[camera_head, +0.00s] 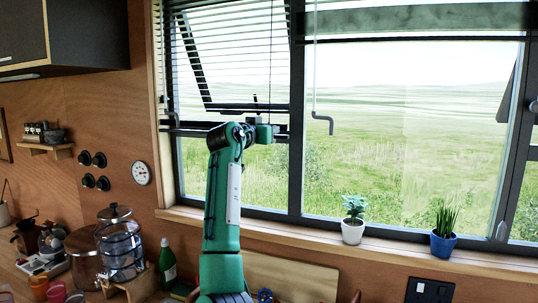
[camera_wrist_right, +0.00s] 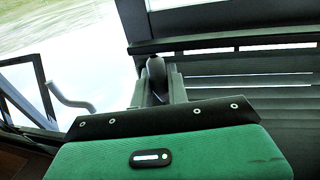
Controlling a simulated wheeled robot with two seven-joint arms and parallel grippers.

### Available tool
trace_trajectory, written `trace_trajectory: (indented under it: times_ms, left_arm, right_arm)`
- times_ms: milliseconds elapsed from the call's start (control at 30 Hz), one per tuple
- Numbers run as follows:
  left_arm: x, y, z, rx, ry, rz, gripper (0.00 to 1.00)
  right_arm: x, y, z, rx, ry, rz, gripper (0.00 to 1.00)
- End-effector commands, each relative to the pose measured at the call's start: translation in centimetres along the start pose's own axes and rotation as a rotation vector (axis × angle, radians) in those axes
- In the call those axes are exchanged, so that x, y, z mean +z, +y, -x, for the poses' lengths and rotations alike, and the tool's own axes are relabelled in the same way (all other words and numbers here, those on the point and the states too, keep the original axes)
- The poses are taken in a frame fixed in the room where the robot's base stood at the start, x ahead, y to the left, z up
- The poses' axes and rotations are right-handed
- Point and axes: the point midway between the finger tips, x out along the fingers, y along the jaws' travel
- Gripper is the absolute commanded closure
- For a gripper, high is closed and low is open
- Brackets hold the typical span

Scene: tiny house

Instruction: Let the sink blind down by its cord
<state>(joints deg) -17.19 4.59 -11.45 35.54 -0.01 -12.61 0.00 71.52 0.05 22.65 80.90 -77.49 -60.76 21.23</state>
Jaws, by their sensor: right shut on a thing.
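The slatted sink blind (camera_head: 225,62) hangs over the left window pane, its slats spread over the upper part. Its dark lower edge is level with my right gripper. The thin cord (camera_head: 270,60) runs down in front of the slats to my right gripper (camera_head: 265,133). In the right wrist view, the right gripper (camera_wrist_right: 158,92) is shut on the dark cord pull (camera_wrist_right: 156,70), which stands up between the fingers. Slats (camera_wrist_right: 255,85) also show at the right there. My left gripper is not in view.
A grey crank handle (camera_head: 322,122) hangs just right of the gripper; it also shows in the wrist view (camera_wrist_right: 72,98). Two potted plants, one in white (camera_head: 352,230) and one in blue (camera_head: 443,245), stand on the sill. A glass dispenser (camera_head: 121,248) and green bottle (camera_head: 167,262) stand lower left.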

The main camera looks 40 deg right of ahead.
Motion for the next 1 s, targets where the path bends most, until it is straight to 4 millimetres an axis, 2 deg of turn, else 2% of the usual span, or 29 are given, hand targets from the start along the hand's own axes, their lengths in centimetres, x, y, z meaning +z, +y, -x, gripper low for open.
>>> trace_trajectory:
  times_ms: [33, 100, 233, 400, 600, 967, 1000]
  left_arm:
    - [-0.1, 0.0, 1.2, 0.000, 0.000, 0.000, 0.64]
    - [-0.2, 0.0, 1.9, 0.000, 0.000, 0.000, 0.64]
    - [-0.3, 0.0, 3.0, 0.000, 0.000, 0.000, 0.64]
    - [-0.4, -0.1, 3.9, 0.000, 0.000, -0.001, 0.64]
    - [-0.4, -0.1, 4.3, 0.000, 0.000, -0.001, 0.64]
    - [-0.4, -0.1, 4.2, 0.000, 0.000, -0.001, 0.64]
    - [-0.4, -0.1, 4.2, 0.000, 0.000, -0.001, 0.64]
  right_arm:
    - [-2.3, 0.1, 0.0, 0.001, 0.002, -0.001, 1.00]
    - [-4.1, 0.0, 0.0, 0.000, 0.001, -0.001, 1.00]
    - [-6.8, 0.0, -0.1, 0.000, 0.000, -0.001, 1.00]
    - [-9.0, 0.0, 0.0, 0.000, -0.001, 0.000, 1.00]
    - [-10.0, -0.1, 0.0, 0.000, -0.002, 0.001, 1.00]
    - [-10.0, -0.1, 0.0, 0.000, -0.003, 0.001, 1.00]
    - [-10.0, -0.1, 0.0, 0.000, -0.003, 0.001, 0.78]
